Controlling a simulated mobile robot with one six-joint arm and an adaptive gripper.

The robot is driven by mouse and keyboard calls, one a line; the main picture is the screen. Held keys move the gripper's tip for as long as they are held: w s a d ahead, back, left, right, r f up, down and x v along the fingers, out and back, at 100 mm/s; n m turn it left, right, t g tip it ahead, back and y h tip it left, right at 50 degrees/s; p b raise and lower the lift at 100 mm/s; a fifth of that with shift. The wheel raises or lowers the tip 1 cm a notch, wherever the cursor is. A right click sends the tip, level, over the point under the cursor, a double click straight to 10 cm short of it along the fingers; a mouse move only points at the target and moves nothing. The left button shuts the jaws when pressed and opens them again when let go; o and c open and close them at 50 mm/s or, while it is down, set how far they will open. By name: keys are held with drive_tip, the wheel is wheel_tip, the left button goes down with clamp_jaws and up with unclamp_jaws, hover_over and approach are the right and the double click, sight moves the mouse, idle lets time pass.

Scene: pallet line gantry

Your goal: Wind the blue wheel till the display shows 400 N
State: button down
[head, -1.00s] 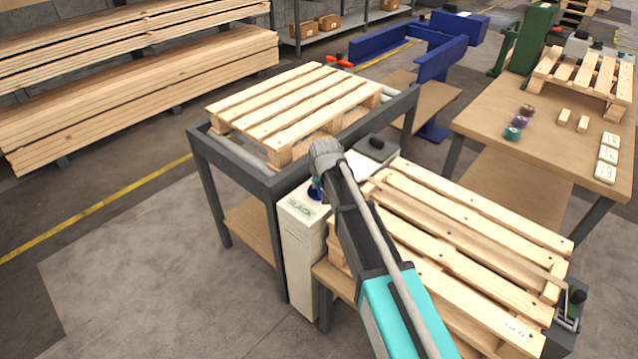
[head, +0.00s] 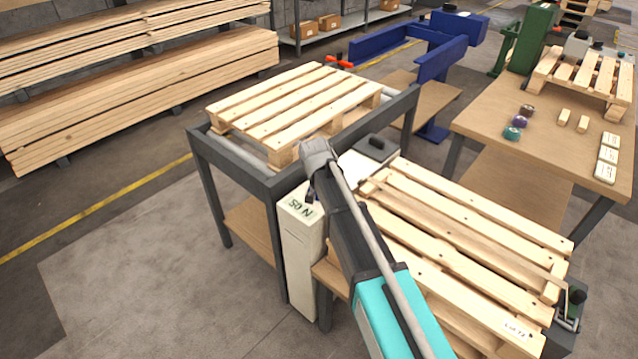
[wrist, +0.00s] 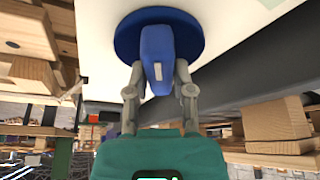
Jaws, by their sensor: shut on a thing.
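The blue wheel (wrist: 187,36) shows in the wrist view as a round disc with a raised blue grip on a white face. My gripper (wrist: 158,72) is shut on that grip, one finger on each side. In the head view my arm hides the wheel, and the gripper end is behind the wrist. The display (head: 301,208) is on top of the pale cabinet (head: 298,262) and reads 50 N.
A pallet (head: 450,250) lies on the stand right of the cabinet, beneath my arm. Another pallet (head: 295,105) sits on the grey-framed roller table (head: 230,160) behind. A wooden workbench (head: 560,150) stands at right. The floor at left is clear.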

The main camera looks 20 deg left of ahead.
drive_tip(key=shift+c, duration=2.4)
unclamp_jaws()
